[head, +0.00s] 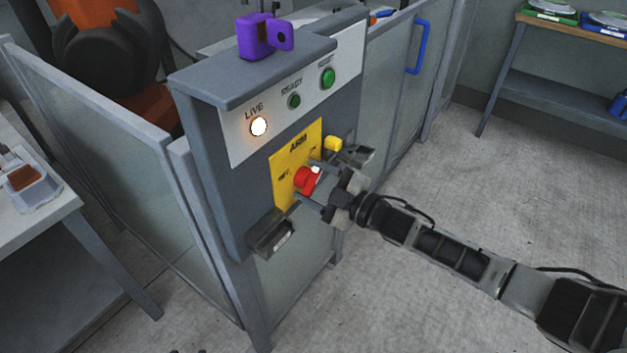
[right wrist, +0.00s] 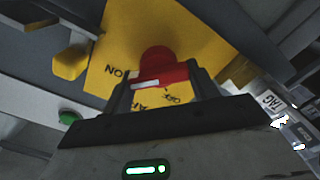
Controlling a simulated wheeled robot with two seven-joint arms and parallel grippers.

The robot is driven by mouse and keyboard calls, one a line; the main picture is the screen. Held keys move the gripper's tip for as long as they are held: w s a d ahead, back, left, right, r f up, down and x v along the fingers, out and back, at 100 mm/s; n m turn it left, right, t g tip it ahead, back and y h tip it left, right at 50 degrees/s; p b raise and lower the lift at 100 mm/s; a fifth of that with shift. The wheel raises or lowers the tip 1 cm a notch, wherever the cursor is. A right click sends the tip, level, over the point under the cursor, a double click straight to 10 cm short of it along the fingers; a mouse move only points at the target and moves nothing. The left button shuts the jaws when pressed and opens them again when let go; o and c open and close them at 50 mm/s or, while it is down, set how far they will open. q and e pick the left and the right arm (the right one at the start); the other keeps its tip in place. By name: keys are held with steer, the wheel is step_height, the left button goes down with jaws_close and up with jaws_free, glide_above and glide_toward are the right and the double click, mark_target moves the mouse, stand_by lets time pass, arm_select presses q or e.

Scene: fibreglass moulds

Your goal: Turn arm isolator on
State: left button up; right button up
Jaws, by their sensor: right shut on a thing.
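The arm isolator is a red rotary handle (head: 306,178) on a yellow plate (head: 284,168) marked ARM, on the front of a grey control box. My right gripper (head: 316,188) comes in from the right and its fingers are shut on the red handle. In the right wrist view the red handle (right wrist: 162,70) sits between the two fingers (right wrist: 165,95), with a white stripe across it. The ON and OFF lettering shows on the yellow plate (right wrist: 118,60) there. Which mark the handle points to is hard to tell. My left gripper is not in view.
A LIVE lamp (head: 258,127) glows, above left of the plate. Green READY (head: 294,101) and RESET (head: 327,77) buttons sit beside it. A purple padlock-like block (head: 262,37) rests on top of the box. A yellow knob (head: 333,143) and grey holder (head: 272,234) flank the plate.

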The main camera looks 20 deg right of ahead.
stand_by(0.3)
steer(key=o, duration=1)
steer(key=v, duration=1.6)
steer(key=shift+b, duration=0.3)
steer(key=shift+f, duration=0.1)
steer(key=s+a+f+m+g+h, duration=0.1)
steer(key=s+a+f+m+h, duration=0.1)
steer(key=s+a+f+m, duration=0.1)
steer(key=s+a+f+m+g+h, duration=0.1)
steer(key=s+a+f+m+h, duration=0.2)
steer(key=m, duration=0.3)
steer(key=s+a+f+m+g+h, duration=0.1)
steer(key=s+a+f+m+h, duration=0.1)
steer(key=s+a+f+m, duration=0.2)
steer(key=shift+s+a+f+m+g+h, duration=0.1)
steer(key=shift+s+a+m+g+h, duration=0.1)
steer(key=shift+s, duration=0.2)
steer(key=shift+s+a+f+m+g+h, duration=0.1)
steer(key=shift+s+a+m+g+h, duration=0.1)
steer(key=shift+s, duration=0.25)
